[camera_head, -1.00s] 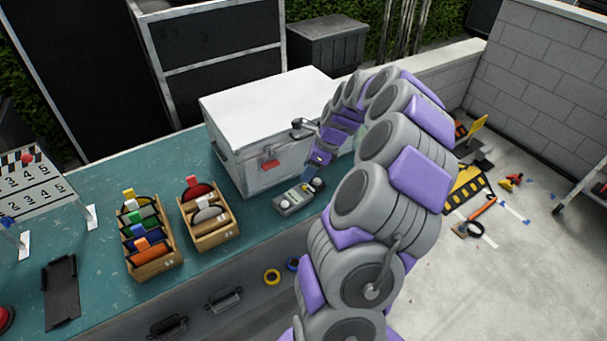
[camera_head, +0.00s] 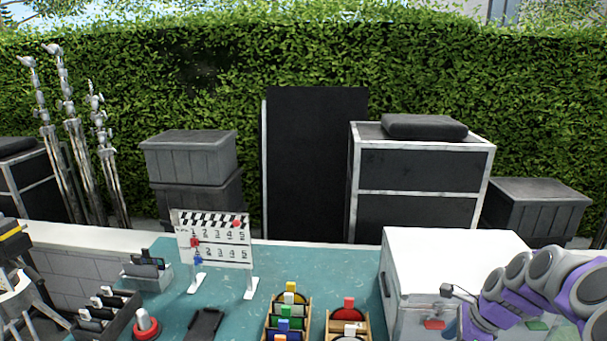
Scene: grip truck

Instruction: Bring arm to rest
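My arm, grey with purple panels, is at the lower right, in front of the white box (camera_head: 455,250) on the teal table (camera_head: 325,268). The arm curves down past the bottom edge of the view. I cannot make out my gripper's fingertips, so its opening does not show.
A clapperboard (camera_head: 213,238) stands on the table, with wooden racks (camera_head: 270,318) of coloured rolls to its right. A red button (camera_head: 146,324) and a black tray (camera_head: 205,323) are at the front left. Dark cases (camera_head: 425,170) and a hedge stand behind.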

